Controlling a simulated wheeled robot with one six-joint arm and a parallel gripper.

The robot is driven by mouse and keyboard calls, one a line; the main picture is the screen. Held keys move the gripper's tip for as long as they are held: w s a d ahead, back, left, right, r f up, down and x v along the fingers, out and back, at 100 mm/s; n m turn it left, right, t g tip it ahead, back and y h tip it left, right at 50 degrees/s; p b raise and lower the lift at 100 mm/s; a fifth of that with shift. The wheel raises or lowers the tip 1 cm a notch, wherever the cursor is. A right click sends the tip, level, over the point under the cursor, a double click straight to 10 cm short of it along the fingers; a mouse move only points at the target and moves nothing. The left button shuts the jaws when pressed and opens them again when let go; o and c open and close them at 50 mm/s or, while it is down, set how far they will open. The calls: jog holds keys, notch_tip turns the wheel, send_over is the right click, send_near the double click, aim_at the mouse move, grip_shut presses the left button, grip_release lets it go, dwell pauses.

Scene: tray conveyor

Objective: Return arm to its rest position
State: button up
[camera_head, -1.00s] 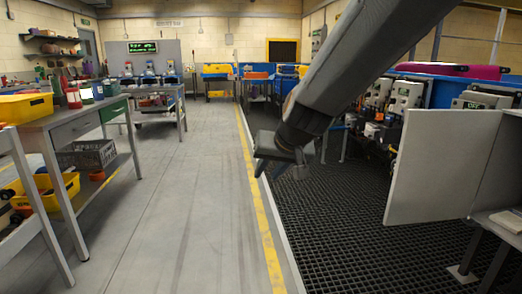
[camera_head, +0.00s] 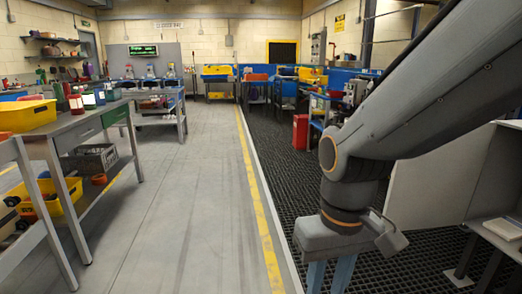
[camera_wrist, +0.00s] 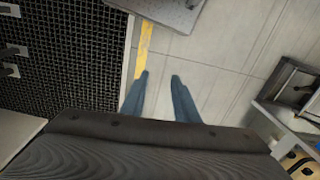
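My arm (camera_head: 410,95) comes in from the upper right of the head view and bends downward at the wrist. My gripper (camera_head: 329,278) hangs below it with its two blue-grey fingers pointing down; their tips are cut off by the frame's bottom edge. In the wrist view my gripper (camera_wrist: 160,76) shows its two fingers apart. Only floor shows between them, so it is open and empty. The gripper hangs in front of the black grid mat, right of the yellow floor line.
The yellow line (camera_head: 258,215) divides the clear grey floor (camera_head: 180,210) from the black grid mat (camera_head: 285,160). A pale panel (camera_head: 430,185) stands close on the right. A workbench (camera_head: 75,125) with a yellow bin (camera_head: 28,112) is on the left. A red box (camera_head: 300,132) stands farther back.

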jog(key=d+r+m+p, duration=0.2)
jog(key=d+r+p, duration=0.6)
jog(key=p, duration=0.7)
jog(key=shift+s+r+m, duration=0.25)
jog(key=shift+r+m, duration=0.05)
jog(key=shift+r, duration=0.3)
jog(key=shift+a, duration=0.1)
